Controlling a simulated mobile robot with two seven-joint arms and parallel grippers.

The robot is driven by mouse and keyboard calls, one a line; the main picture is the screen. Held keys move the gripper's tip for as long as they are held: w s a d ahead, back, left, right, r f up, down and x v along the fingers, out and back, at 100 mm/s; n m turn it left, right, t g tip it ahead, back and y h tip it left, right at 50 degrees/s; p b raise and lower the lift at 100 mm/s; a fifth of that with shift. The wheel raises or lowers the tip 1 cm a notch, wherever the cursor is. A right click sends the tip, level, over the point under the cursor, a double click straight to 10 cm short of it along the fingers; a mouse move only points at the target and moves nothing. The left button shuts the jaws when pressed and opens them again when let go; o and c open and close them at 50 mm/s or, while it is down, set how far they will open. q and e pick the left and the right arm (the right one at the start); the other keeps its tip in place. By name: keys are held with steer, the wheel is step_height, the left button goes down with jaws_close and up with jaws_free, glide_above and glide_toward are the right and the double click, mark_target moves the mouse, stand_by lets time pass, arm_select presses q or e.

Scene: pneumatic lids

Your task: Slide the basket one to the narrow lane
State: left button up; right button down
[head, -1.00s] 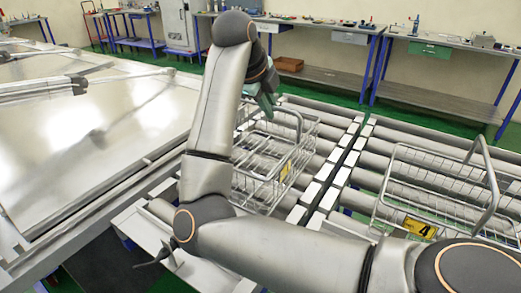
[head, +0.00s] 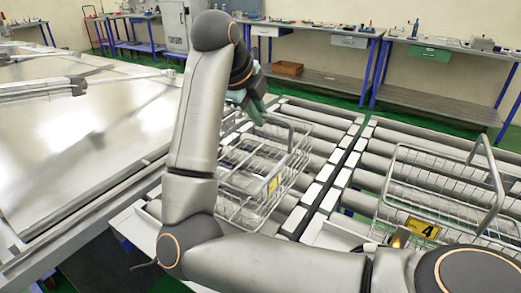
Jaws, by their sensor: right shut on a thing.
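A wire basket (head: 240,190) with a raised handle and a yellow tag stands on the left roller lane (head: 318,146). The tag's number is too small to read, so I cannot confirm it is basket one. My right gripper (head: 254,106), with greenish fingers, is at the far end of this basket and shut on part of it. The exact grip point is unclear, and my right arm hides the basket's left side. My left gripper is not in view. I cannot tell which lane is the narrow one.
Another wire basket (head: 458,205), tagged 4, stands on the right roller lane (head: 385,138). A dark gap and pale blocks separate the lanes. A large shiny metal surface (head: 75,135) lies left. Workbenches (head: 440,83) line the back wall, with green floor before them.

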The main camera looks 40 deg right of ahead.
steer(key=c, duration=0.8)
jaws_free()
steer(key=shift+c, duration=0.2)
steer(key=shift+f, duration=0.1)
